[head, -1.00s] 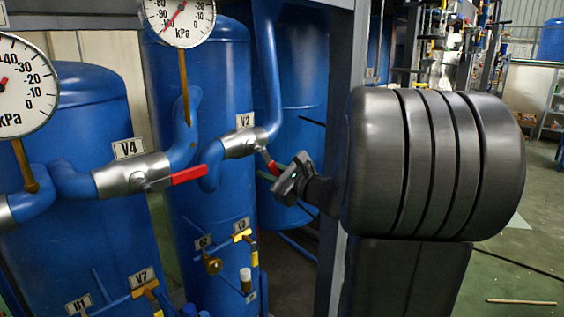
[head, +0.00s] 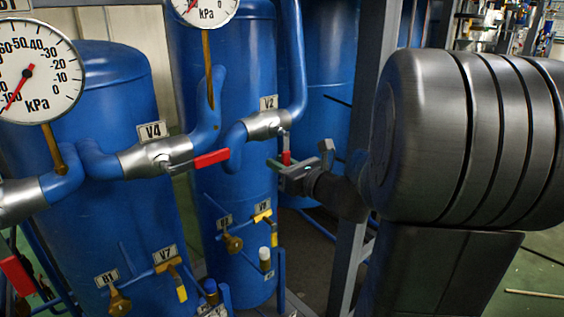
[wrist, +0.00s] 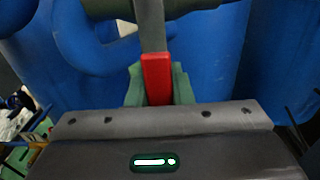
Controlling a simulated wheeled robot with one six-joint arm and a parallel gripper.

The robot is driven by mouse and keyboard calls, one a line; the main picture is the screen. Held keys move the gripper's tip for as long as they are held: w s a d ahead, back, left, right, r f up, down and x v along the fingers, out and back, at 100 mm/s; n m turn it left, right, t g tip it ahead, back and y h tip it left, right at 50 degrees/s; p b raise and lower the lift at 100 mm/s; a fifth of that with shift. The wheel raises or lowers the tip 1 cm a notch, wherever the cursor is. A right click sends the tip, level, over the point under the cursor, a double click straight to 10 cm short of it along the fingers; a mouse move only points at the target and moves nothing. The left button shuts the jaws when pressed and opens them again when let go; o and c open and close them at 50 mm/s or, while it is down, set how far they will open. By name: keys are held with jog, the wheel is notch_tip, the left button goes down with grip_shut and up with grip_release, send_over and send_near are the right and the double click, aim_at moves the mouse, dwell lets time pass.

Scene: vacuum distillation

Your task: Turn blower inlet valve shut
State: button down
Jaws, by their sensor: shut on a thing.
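The valve labelled V2 (head: 265,124) has a silver body on a blue pipe. Its red handle (head: 286,157) points down towards my gripper (head: 292,175). In the wrist view the red handle (wrist: 157,80) stands between the two green finger pads of my gripper (wrist: 158,90), which is shut on it. The handle's grey stem rises above the red grip. In the head view, my gripper partly hides the handle's end. No label here reads "blower inlet".
A valve labelled V4 (head: 155,157) with a red handle (head: 211,158) lies to the left. Pressure gauges (head: 38,72) stand above the pipes. Blue tanks (head: 105,95) are close behind. A grey frame post (head: 372,90) stands right of the valve, near my arm.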

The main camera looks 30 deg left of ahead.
dwell(0.3)
jog(key=c, duration=1.3)
grip_release()
jog(key=b+v, duration=0.2)
jog(key=v, duration=1.1)
jog(key=shift+s+d+f+b, duration=0.1)
jog(key=shift+s+d+b, duration=0.1)
jog(key=shift+d+b, duration=0.15)
jog(key=p+x, duration=0.2)
jog(key=x, duration=1.2)
jog(key=shift+p, duration=0.35)
